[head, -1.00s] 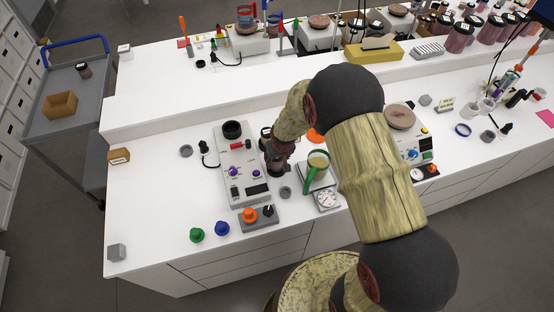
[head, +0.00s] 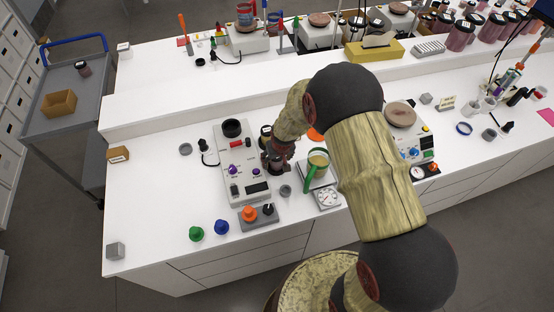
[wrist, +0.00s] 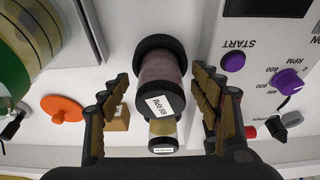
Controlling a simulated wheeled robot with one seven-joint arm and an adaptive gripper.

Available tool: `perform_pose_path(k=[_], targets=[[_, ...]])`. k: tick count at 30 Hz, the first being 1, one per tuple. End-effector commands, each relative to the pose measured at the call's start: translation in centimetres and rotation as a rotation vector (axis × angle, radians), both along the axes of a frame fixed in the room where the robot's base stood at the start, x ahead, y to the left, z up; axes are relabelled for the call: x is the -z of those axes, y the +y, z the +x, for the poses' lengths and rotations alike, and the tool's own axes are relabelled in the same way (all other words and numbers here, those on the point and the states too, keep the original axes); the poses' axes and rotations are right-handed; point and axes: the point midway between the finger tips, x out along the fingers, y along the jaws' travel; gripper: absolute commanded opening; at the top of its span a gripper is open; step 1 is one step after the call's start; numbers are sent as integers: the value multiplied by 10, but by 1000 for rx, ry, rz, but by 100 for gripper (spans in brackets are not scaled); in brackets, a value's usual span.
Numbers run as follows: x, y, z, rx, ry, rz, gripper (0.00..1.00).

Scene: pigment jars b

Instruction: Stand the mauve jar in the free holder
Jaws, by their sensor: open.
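The mauve jar (wrist: 160,72), with black ends and a white label, is between my gripper's fingers in the wrist view. My gripper (wrist: 163,84) is open, one finger on each side, with small gaps seeming to remain. In the head view my gripper (head: 273,167) is low beside the grey machine and mostly hides the jar. A second jar with ochre contents (wrist: 162,130) stands close by the mauve one. A black round cup (head: 232,128) on the machine's top looks empty; I cannot tell if it is the free holder.
The grey machine (head: 240,165) with purple knobs is close on the left. An orange disc (wrist: 62,108) lies nearby. The left part of the counter (head: 150,205) is mostly clear.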

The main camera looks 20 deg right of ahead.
Motion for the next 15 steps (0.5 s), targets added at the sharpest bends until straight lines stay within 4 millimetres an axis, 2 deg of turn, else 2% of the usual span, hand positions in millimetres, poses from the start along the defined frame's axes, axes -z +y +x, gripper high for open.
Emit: perform_pose_path(k=[8,15], targets=[[-6,0,-2,0,0,0,63],[-45,0,-12,0,-3,0,63]])
